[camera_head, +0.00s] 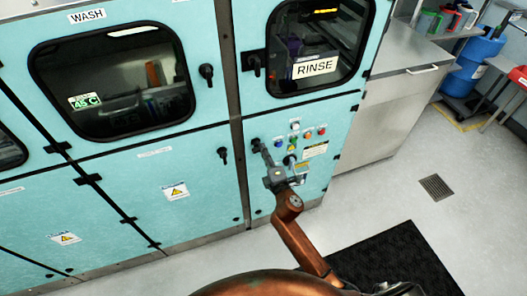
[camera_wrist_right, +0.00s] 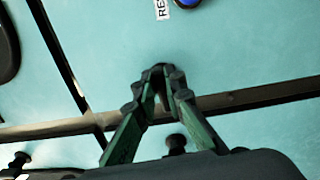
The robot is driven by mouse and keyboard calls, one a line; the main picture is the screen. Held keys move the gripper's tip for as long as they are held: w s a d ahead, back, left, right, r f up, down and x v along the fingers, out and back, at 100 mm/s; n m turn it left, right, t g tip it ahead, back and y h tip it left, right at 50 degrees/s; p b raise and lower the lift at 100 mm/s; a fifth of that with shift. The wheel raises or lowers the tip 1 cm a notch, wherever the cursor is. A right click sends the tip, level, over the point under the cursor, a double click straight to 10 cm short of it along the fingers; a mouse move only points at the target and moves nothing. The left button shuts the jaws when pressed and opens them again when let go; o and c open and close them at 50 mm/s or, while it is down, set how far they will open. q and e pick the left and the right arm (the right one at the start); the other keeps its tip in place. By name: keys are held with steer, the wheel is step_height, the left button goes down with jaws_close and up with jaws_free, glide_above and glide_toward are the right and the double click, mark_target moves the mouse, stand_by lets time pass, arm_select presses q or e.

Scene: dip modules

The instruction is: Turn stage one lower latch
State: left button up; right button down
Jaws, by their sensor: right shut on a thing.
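My right gripper (camera_head: 257,146) reaches the teal front below the RINSE window, close to the dark vertical post. Its green fingers show in the wrist view (camera_wrist_right: 159,76) with their tips drawn together at the panel. They are shut on a small dark latch, which they mostly hide, so I cannot tell its angle. A separate black lower latch (camera_head: 223,155) sits across the post, on the panel below the WASH window. No stage-one label is readable. My left gripper is not in view.
Upper black latches (camera_head: 207,73) sit beside the WASH and RINSE windows. Coloured buttons (camera_head: 294,140) lie just right of my right gripper. A black mat (camera_head: 400,262) lies on the floor; the floor at right is clear around a drain (camera_head: 436,187).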

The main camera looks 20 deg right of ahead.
steer(key=shift+f+m, duration=0.1)
steer(key=shift+m, duration=0.4)
steer(key=c, duration=2)
jaws_free()
steer(key=shift+s+d, duration=0.2)
steer(key=shift+s, duration=5.8)
